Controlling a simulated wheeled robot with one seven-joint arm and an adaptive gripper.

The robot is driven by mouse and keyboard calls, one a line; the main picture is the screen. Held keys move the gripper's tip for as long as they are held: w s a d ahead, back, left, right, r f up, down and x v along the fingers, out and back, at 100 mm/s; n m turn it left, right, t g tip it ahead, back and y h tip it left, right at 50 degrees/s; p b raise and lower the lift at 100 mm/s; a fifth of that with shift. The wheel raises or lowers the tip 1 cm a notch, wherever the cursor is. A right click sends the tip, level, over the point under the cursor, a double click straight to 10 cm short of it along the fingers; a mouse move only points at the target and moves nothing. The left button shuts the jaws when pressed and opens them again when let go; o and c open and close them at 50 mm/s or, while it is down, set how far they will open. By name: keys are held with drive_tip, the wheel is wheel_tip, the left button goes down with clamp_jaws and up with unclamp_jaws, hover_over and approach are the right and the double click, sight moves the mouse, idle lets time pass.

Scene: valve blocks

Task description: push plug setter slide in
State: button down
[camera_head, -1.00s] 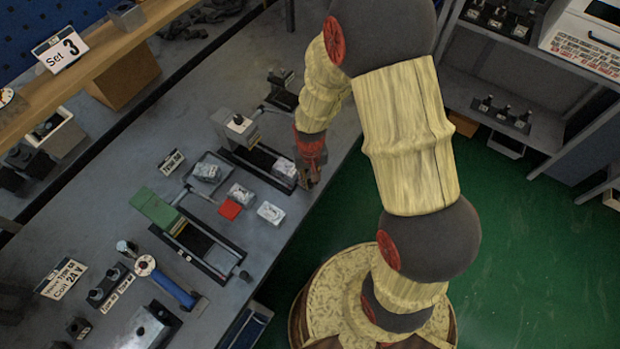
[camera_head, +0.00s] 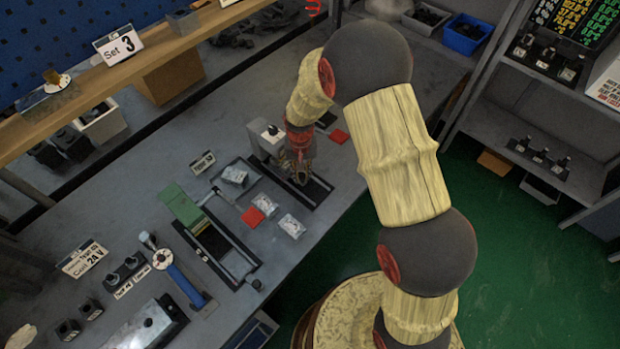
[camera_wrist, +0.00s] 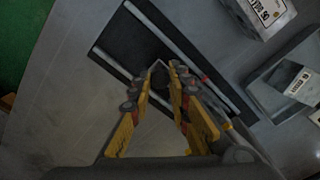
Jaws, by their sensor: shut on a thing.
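The rails also show in the wrist view (camera_wrist: 180,45). My gripper (camera_head: 300,176) points down over this base, just in front of the grey block. In the wrist view my gripper's fingertips (camera_wrist: 161,72) are close together over the rails, shut on a small dark part that seems to be the slide. The fingers and wrist hide most of the slide and its contact with the block.
A second fixture with a green block (camera_head: 182,205) and rails stands to the left. A blue-handled tool (camera_head: 185,286) lies further left. The bench's front edge runs beneath my arm.

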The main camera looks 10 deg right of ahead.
drive_tip(key=shift+w+a+r, duration=0.1)
drive_tip(key=shift+w, duration=0.1)
drive_tip(key=c, duration=1.9)
unclamp_jaws()
drive_tip(key=shift+w+a, duration=0.1)
drive_tip(key=shift+a, duration=0.05)
drive_tip(key=shift+o, duration=1.2)
wheel_tip(320, 180, up, 12)
